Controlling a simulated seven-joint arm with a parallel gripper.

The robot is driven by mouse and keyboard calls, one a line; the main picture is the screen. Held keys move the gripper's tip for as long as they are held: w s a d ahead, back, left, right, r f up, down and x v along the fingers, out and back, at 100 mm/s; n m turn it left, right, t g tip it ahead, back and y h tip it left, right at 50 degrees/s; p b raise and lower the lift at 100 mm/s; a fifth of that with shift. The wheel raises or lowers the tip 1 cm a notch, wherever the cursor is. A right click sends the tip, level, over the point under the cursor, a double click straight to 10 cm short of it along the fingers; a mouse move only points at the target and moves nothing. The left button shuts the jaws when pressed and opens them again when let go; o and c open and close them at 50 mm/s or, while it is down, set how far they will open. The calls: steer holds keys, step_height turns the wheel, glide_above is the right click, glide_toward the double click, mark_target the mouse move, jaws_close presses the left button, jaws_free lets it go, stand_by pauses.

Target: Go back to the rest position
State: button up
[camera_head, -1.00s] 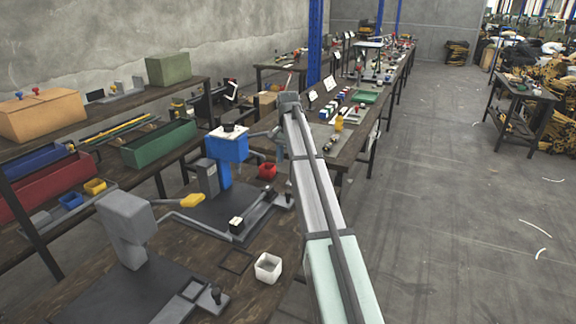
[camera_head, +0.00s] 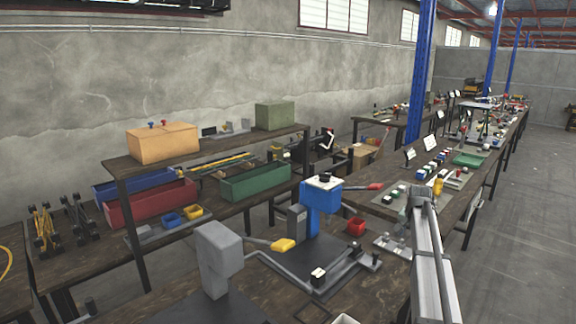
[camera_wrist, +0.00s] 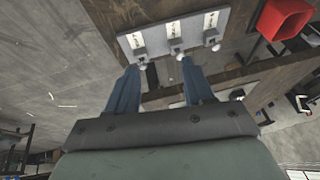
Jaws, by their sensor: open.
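My gripper (camera_wrist: 159,68) shows in the wrist view with two blue fingers spread apart and nothing between them. Past the fingertips is a grey plate (camera_wrist: 207,42) with three white labels and round knobs; I cannot tell the gap to it. In the head view my arm runs up the right side, right of the blue rivet press (camera_head: 322,207); the gripper itself is not clear there. The grey press (camera_head: 219,262) stands nearer, at lower middle. The blue press has a red-tipped lever. A yellow handle (camera_head: 284,245) lies between the presses.
A shelf (camera_head: 118,166) with boxes and long bins is at the left. A white box (camera_head: 346,319) is cut by the lower edge. Floor right of the benches is clear.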

steer(key=s+d+f+t+h, duration=0.35)
steer(key=d+f, duration=0.55)
steer(key=d, duration=0.5)
steer(key=s+a+f+y, duration=0.1)
steer(key=s+a+f, duration=0.1)
steer(key=s+f, duration=0.5)
steer(key=s+a+f+y, duration=0.1)
steer(key=s+a+f, duration=0.2)
steer(key=f, duration=0.8)
steer(key=s+a+f+n+g+y, duration=0.2)
steer(key=s+a+f+g, duration=0.1)
steer(key=s+a+f, duration=0.9)
steer(key=s+a+f+n+g+y, duration=0.2)
steer(key=s+a+f+n+g, duration=0.15)
steer(key=s+a+f, duration=0.8)
steer(key=s+a+n+g, duration=0.2)
steer(key=s+a+g, duration=0.2)
steer(key=s, duration=0.9)
steer(key=s+a+n+g, duration=0.1)
steer(key=s+a+g, duration=0.2)
steer(key=s+a, duration=0.6)
steer(key=s, duration=0.4)
steer(key=shift+s+a+n+g+h, duration=0.25)
steer(key=shift+s+n+g+h, duration=0.1)
steer(key=shift+s+g, duration=0.05)
steer(key=shift+r, duration=0.1)
